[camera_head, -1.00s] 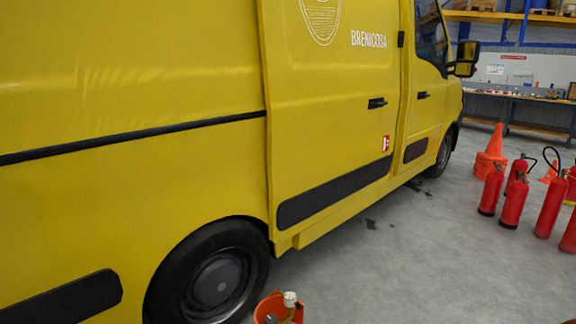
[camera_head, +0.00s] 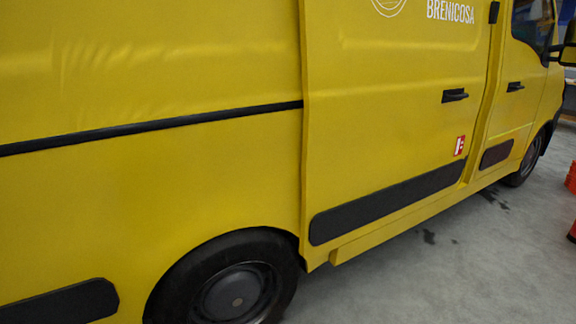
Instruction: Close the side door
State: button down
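The side door (camera_head: 390,140) of the yellow van fills the middle and right of the head view. It carries a black handle (camera_head: 455,95), white lettering, a small red-and-white sticker and a black lower trim strip. Its rear edge stands a little proud of the van's rear side panel (camera_head: 180,90). A narrow step shows along its front edge, beside the front door (camera_head: 518,100). No wide opening into the van shows; I cannot tell whether the door is latched. My gripper is not in view.
The rear wheel (camera_head: 235,290) stands below the door's rear edge. Grey floor (camera_head: 430,275) with dark stains lies clear along the van's side. Red objects (camera_head: 572,180) are cut off at the right edge. The van's mirror (camera_head: 568,45) juts out at upper right.

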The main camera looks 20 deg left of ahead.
aim_at(394, 90)
jog(key=u, duration=0.9)
jog(key=i, duration=0.9)
jog(key=u, duration=1)
